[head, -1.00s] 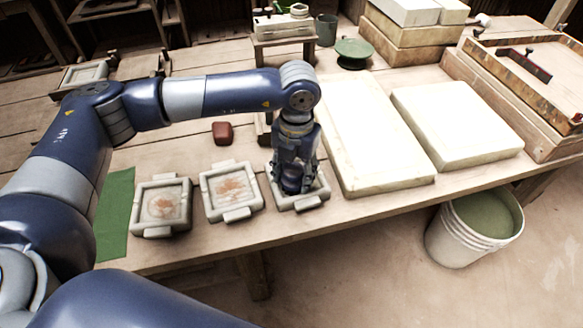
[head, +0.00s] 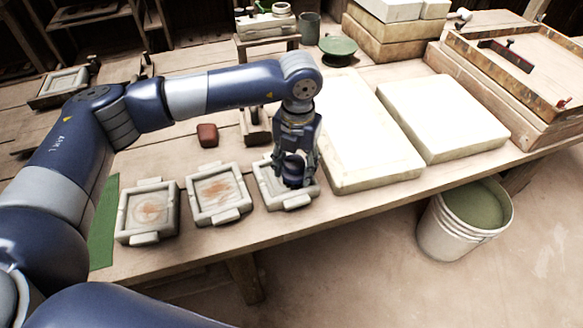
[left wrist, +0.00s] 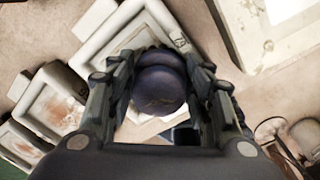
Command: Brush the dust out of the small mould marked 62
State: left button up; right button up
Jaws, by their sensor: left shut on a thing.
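Three small pale square moulds stand in a row along the table's front edge. The left mould (head: 150,233) and the middle mould (head: 220,211) have reddish-brown dust in their hollows. My left gripper (head: 293,172) is over the right mould (head: 270,195), shut on a rounded dark purple-blue thing, seemingly the brush's knob. In the left wrist view this brush (left wrist: 160,90) sits between the fingers, over the right mould (left wrist: 112,48). Its bristles are hidden, and much of the hollow is covered. A dark mark shows on that mould's rim, too small to read. My right gripper is out of view.
Two large pale slabs (head: 368,160) lie right of the moulds. A red-brown block (head: 207,135) and a small wooden stand (head: 262,45) are behind them. A green mat (head: 104,225) lies at left. A bucket (head: 462,225) stands on the floor.

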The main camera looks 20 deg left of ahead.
pick_arm(q)
jog(key=shift+a+f, duration=0.1)
jog(key=shift+a, duration=0.85)
jog(key=shift+a+b, duration=0.25)
jog(key=shift+b, duration=0.05)
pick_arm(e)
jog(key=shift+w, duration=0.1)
pick_arm(q)
jog(key=shift+r+p, duration=0.3)
jog(key=shift+r, duration=0.05)
notch_tip(320, 180, up, 3)
jog(key=shift+f+p, duration=0.15)
jog(key=shift+p, duration=0.6)
jog(key=shift+r+p, duration=1.25)
jog(key=shift+r, duration=1.05)
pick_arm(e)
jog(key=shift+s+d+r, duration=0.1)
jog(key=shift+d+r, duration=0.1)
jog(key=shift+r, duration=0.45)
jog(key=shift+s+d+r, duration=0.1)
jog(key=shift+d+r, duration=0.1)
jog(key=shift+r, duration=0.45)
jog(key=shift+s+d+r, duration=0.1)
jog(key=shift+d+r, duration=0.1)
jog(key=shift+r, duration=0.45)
